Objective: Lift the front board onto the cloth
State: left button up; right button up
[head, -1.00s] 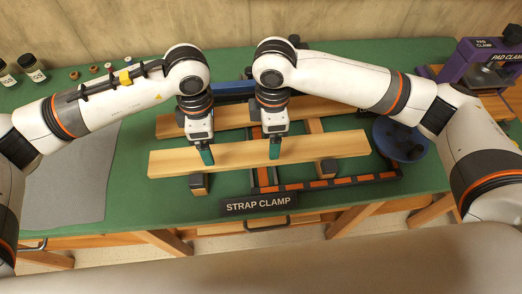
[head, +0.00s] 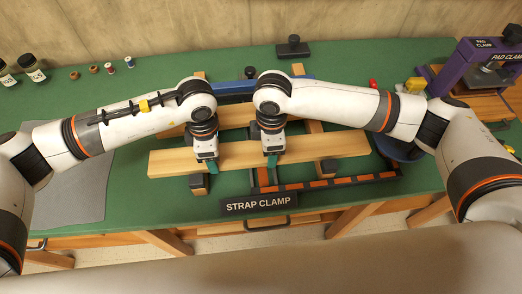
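The front board (head: 330,147) is a long pale wooden plank lying level across the strap clamp, its ends reaching past the dark blocks under it. The grey cloth (head: 70,195) lies flat on the green bench to the left, partly hidden by my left arm. My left gripper (head: 211,167) is down at the board, left of its middle. My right gripper (head: 271,159) is down at the board near its middle.
A second board (head: 240,117) lies behind, with a blue bar (head: 232,87) beyond it. The strap clamp's label (head: 258,204) stands at the front. A blue round dish (head: 392,148) is at the right, partly under my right arm. A purple pad clamp (head: 465,65) stands back right.

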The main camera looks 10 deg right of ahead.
pick_arm(q)
jog(key=c, duration=0.7)
pick_arm(e)
jog(key=c, duration=0.7)
jog(key=shift+r, duration=0.1)
pick_arm(q)
jog(key=shift+r, duration=0.15)
pick_arm(e)
jog(key=shift+r, duration=0.1)
